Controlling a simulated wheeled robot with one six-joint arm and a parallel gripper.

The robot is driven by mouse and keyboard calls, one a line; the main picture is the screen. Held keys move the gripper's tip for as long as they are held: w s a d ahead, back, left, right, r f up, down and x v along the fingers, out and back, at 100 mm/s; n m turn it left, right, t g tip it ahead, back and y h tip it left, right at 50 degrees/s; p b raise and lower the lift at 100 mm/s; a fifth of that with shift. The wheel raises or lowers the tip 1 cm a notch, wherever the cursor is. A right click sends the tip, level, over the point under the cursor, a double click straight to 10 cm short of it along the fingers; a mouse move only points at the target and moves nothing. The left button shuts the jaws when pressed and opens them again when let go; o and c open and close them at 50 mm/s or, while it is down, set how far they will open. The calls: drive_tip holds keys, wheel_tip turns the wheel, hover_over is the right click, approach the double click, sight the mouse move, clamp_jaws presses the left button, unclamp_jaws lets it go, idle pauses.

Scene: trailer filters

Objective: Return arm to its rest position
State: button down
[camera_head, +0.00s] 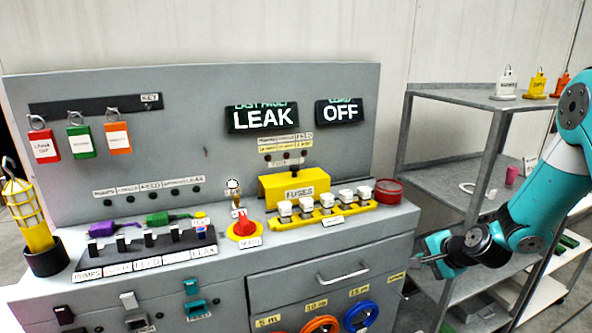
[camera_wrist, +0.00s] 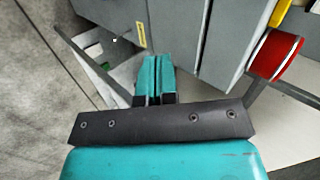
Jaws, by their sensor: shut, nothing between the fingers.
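My teal arm comes in from the right in the head view, bent downward in front of the grey shelf rack. My gripper (camera_head: 437,257) is beside the right end of the grey panel bench (camera_head: 300,250), apart from the drawer front as far as I can tell. In the wrist view, the two teal fingers of my gripper (camera_wrist: 155,70) lie together with nothing visible between them. The bench's grey side and the floor show beyond the fingertips.
A grey shelf rack (camera_head: 450,95) with tags on top stands behind my arm. A red round container (camera_head: 388,192) sits at the bench's right end, near a yellow fuse strip (camera_head: 322,214) and a red knob (camera_head: 243,226). A drawer handle (camera_head: 343,274) sticks out in front.

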drive_tip(key=s+a+r+n+g+y+p, duration=0.1)
drive_tip(key=s+a+r+n+g, duration=0.1)
drive_tip(key=s+a+r+n, duration=0.5)
drive_tip(key=s+a+r+n+g+y, duration=0.15)
drive_tip(key=s+a+r+n, duration=0.3)
drive_tip(key=a+r, duration=0.5)
drive_tip(key=s+a+r+n+g, duration=0.1)
drive_tip(key=s+r+n, duration=0.1)
drive_tip(key=s, duration=0.5)
drive_tip(key=s+a+r+n+g+h+p, duration=0.1)
drive_tip(key=s+r+n+g, duration=0.1)
drive_tip(key=s, duration=0.4)
drive_tip(key=s+a+r+n+g, duration=0.2)
drive_tip(key=s+n, duration=0.2)
drive_tip(key=s, duration=0.3)
drive_tip(key=shift+s+r+n+h, duration=0.35)
